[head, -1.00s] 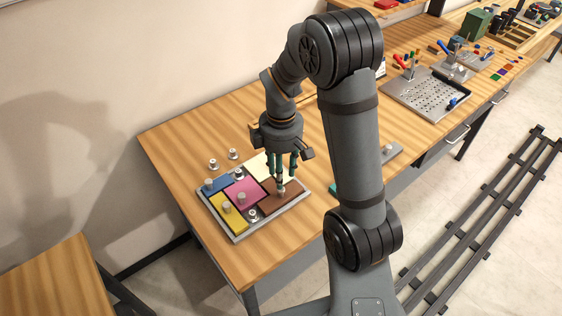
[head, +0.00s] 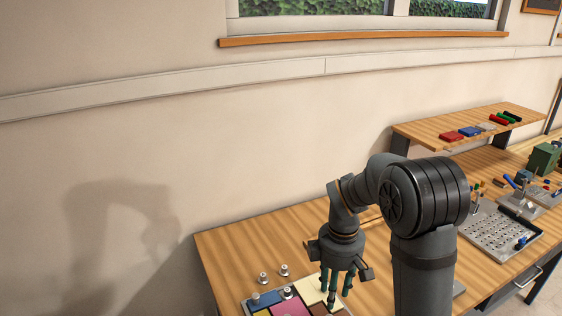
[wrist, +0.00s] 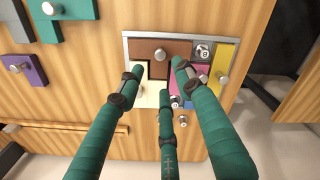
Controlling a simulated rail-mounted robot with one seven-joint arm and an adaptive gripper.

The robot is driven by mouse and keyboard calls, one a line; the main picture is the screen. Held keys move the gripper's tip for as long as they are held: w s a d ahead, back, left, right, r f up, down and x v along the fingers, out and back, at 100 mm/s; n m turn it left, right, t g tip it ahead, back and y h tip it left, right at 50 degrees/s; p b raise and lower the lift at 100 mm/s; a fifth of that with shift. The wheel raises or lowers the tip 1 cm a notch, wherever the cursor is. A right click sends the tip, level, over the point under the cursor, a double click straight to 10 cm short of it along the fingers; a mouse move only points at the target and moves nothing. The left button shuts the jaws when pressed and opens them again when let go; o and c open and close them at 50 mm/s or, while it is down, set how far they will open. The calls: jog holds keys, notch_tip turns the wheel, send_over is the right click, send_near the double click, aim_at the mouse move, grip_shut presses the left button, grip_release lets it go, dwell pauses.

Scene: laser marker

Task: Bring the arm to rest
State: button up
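My gripper (head: 337,287) points down above the tray's brown piece, with its three green fingers spread. In the wrist view my gripper (wrist: 160,76) shows nothing between the fingers. The brown piece (wrist: 178,47) lies flat in the tray, and its round metal knob (wrist: 160,54) shows just past the fingertips. The fingers look apart from the knob, though the exact height is hard to tell. My arm is bent, with the large round elbow above the bench in the head view.
The metal-rimmed tray (wrist: 127,42) also holds pink, yellow, blue and cream pieces. Loose metal knobs (head: 263,278) stand behind it on the wooden bench (head: 225,245). A perforated metal tray (head: 500,231) and a raised shelf (head: 425,130) are to the right.

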notch_tip(320, 180, down, 12)
jog(key=shift+s+r, duration=0.1)
jog(key=shift+r, duration=0.1)
notch_tip(320, 180, up, 2)
jog(key=shift+r, duration=0.6)
